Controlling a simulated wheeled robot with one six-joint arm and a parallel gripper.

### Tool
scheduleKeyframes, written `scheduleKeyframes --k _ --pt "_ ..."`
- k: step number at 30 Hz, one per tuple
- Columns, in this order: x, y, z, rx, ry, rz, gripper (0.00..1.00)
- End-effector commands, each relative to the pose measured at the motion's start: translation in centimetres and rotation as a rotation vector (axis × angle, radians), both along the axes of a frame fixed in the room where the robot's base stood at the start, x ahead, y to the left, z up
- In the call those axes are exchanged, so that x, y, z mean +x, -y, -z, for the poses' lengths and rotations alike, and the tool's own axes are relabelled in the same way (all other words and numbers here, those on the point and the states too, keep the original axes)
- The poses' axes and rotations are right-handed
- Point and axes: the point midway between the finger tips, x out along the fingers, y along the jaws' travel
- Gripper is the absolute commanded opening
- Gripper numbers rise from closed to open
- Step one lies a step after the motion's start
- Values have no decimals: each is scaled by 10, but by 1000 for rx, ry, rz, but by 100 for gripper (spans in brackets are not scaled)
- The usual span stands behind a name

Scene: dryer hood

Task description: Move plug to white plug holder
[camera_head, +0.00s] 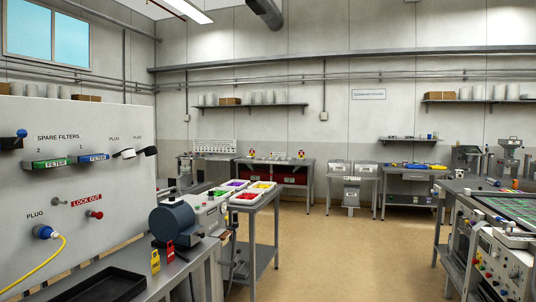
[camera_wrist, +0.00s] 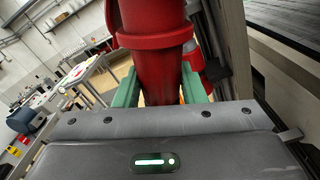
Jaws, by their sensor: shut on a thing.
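My gripper (camera_wrist: 160,88) shows in the wrist view, its two green fingers shut on a red plug (camera_wrist: 155,65). The plug is a thick red cylinder with a wider collar, and its far end is cut off by the top of the picture. The gripper and this plug are not in the head view. In the head view, the white plug holder (camera_head: 128,154) sits on the upright panel under a "PLUG" label. A black holder (camera_head: 150,151) is just right of it. A blue plug (camera_head: 43,232) with a yellow cable is in the panel lower left.
The pale panel (camera_head: 100,190) also carries green and blue filters and a red lock-out knob (camera_head: 94,214). Below it are a dark blue motor-like drum (camera_head: 175,222) and a black tray (camera_head: 100,287) on a bench. The floor (camera_head: 330,245) in the middle is clear.

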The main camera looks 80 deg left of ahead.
Motion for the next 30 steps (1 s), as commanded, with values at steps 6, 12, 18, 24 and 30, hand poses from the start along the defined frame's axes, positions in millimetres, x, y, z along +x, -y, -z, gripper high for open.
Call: scheduleKeyframes --k 6,12,18,24,30 --pt "-3 -1 11 2 2 -1 1" --pt "-6 -2 19 2 3 -1 1" --pt "-8 -3 25 1 2 1 1" --pt "-8 -3 23 1 2 1 1" --pt "-10 2 24 2 2 1 1"
